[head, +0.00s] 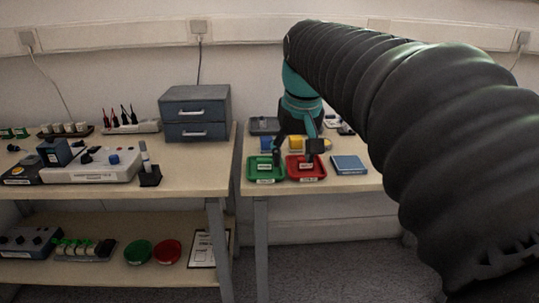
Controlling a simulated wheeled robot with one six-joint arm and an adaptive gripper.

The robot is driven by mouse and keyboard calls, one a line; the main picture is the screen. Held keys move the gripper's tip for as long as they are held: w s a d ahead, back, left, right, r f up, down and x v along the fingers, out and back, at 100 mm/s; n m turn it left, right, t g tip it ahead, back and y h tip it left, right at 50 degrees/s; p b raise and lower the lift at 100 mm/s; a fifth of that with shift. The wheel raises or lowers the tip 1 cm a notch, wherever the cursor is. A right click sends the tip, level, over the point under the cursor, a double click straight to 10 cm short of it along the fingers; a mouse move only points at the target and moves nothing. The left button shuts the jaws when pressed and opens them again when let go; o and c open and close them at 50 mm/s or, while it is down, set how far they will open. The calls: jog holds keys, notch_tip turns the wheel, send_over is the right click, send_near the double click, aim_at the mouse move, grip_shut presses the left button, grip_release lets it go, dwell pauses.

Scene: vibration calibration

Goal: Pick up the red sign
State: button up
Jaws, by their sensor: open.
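On the right table a red tray-like piece (318,170) with a pale label lies flat. A small light piece with dark marks sits on it; I cannot tell whether this or the tray is the red sign. My gripper (293,156) hangs down over the table from the teal wrist. Its fingers are open and apart, the left one by the green tray (256,173), the right one over the red tray. I cannot tell whether either finger touches anything. The wrist and fingers hide part of the red tray's back.
A blue flat box (349,165) lies right of the red tray. Yellow and blue pieces stand behind. On the left table are a grey drawer unit (195,113) and a white device (92,167). The lower shelf holds a red disc (167,252) and a green disc (138,252).

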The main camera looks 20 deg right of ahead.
notch_tip(320, 180, up, 4)
jog(key=m+g, duration=0.1)
jog(key=g, duration=0.1)
send_over(305, 163)
jog(key=s, duration=0.2)
jog(key=w+f, duration=0.1)
jog(key=f, duration=0.3)
jog(key=w+f+b, duration=0.1)
jog(key=f, duration=0.4)
jog(key=w+f, duration=0.1)
jog(key=f, duration=0.4)
jog(key=shift+d+b, duration=0.3)
jog(key=c, duration=0.7)
